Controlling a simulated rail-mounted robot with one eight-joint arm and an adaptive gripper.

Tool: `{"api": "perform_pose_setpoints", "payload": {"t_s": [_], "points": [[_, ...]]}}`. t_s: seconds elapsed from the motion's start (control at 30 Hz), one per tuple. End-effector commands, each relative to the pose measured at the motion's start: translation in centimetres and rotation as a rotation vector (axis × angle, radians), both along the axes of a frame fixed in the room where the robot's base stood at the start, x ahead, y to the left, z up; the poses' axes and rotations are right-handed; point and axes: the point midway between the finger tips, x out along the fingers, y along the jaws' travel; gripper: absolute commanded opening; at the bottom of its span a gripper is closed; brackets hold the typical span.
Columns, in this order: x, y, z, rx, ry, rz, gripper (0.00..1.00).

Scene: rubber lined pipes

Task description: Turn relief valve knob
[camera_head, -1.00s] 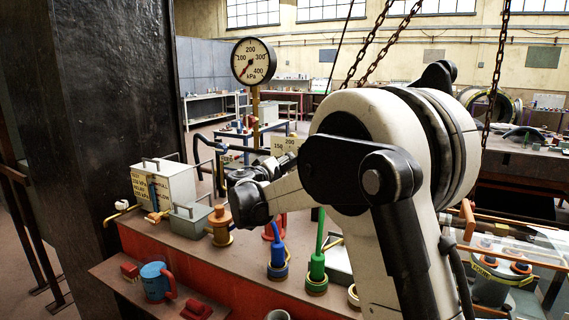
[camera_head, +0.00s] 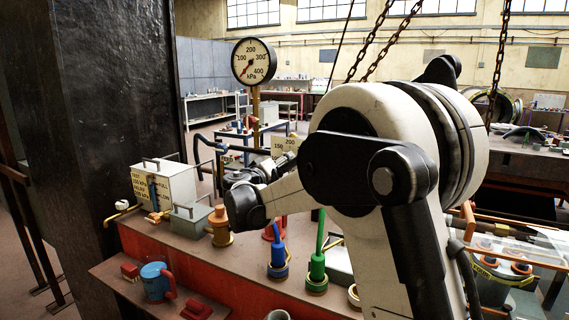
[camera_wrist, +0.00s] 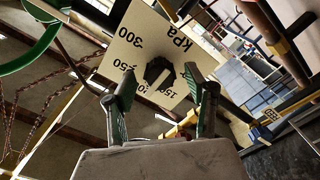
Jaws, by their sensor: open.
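The relief valve knob (camera_wrist: 159,72) is black and sits on a pale dial plate (camera_wrist: 130,45) marked from 150 to 300 kPa in the wrist view. The plate (camera_head: 283,146) also shows in the head view, partly behind my arm, where I cannot make out the knob. My gripper (camera_wrist: 162,88) is open. Its two green-padded fingers stand on either side of the knob in the wrist picture, with visible gaps. I cannot tell whether the fingertips reach the knob's depth.
A round pressure gauge (camera_head: 254,61) stands on a brass post behind the bench. An orange-brown fitting (camera_head: 219,226), blue fitting (camera_head: 278,257) and green fitting (camera_head: 317,266) stand on the bench near my arm. A dark column (camera_head: 95,110) rises at left. Chains (camera_head: 375,50) hang behind my arm.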

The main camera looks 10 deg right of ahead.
Motion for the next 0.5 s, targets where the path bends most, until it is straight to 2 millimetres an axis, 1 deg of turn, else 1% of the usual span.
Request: {"api": "perform_pose_setpoints", "payload": {"t_s": [0.1, 0.3, 0.5], "points": [[-1.8, 1.6, 0.0, 0.0, 0.0, 0.003, 0.5], [-4.9, 4.1, 0.0, 0.0, 0.0, 0.003, 0.5], [-7.1, 5.9, 0.0, 0.0, 0.0, 0.001, 0.5]]}}
